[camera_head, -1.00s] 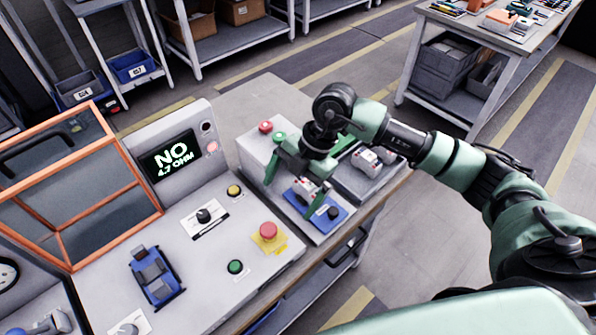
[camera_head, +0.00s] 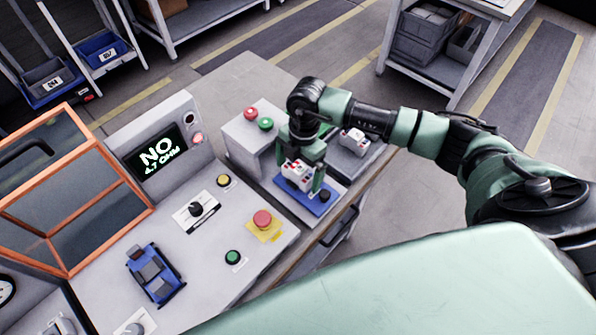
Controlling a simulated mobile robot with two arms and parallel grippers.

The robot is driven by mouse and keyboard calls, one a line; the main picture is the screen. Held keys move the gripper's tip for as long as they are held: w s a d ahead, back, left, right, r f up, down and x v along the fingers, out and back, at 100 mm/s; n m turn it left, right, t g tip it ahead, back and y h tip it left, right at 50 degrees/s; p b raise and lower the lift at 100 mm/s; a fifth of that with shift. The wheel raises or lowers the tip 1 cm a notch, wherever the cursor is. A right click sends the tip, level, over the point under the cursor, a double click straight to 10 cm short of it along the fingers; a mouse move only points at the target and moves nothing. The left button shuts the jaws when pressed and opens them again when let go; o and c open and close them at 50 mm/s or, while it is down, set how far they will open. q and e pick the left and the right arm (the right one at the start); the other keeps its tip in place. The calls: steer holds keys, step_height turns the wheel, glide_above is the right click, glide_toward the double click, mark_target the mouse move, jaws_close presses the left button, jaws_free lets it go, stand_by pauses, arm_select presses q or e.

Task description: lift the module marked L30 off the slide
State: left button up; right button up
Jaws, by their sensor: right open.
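A white module with red and dark details (camera_head: 296,174) sits on the blue slide (camera_head: 292,202). Its marking is too small to read, so I cannot tell whether it is L30. My right gripper (camera_head: 299,169) points down over this module, with one green finger on each side of it. The jaws are open, and I cannot tell whether either finger touches it. A second white module (camera_head: 354,142) stands in the grey tray behind, to the right. My left gripper is not in view.
A grey box with red and green buttons (camera_head: 248,136) stands close left of my right gripper. An orange-framed guard (camera_head: 75,200) stands at left.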

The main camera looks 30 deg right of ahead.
mark_target(298, 167)
steer(key=c, duration=2)
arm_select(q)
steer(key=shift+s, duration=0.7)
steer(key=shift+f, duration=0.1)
arm_select(e)
steer(key=shift+w+r, duration=0.1)
